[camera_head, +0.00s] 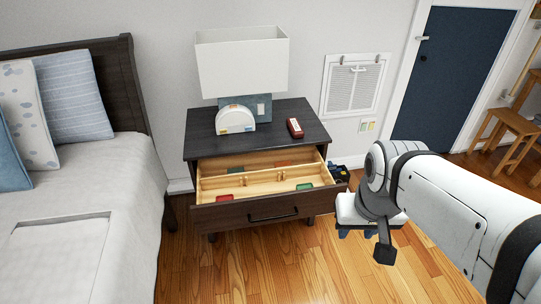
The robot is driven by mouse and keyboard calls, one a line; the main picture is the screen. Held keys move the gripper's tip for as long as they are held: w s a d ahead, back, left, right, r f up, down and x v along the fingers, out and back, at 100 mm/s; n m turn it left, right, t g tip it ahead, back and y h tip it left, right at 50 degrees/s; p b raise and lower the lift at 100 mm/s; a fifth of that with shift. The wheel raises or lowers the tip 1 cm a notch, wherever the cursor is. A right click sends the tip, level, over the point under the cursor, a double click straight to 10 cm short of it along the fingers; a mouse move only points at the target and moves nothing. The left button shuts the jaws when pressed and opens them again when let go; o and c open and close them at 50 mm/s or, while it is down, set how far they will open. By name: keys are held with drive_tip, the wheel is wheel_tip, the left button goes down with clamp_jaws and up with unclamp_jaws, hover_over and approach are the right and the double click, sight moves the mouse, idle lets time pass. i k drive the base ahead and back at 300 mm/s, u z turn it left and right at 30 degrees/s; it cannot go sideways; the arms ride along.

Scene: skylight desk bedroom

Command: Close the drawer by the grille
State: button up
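The drawer (240,212) of a dark nightstand is pulled out toward me. It has a dark front, a black bar handle (273,215) and a pale wood inside with dividers and several small red and green items. The white wall grille (352,88) is to the right of the nightstand, above the floor. My gripper (356,233) is low, to the right of the drawer front and apart from the handle. Its white body and bluish finger parts are small and partly covered by my wrist, so its opening is unclear.
A bed (90,190) stands close on the left. A small dark object (338,172) lies behind my wrist. Wood floor (270,265) in front is clear.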

sight(265, 182)
drive_tip(key=u, duration=0.4)
drive_tip(key=i, duration=1)
drive_tip(key=z, duration=0.4)
drive_tip(key=k, duration=1.4)
drive_tip(key=u, duration=0.3)
drive_tip(key=i, duration=1)
drive_tip(key=u, duration=0.05)
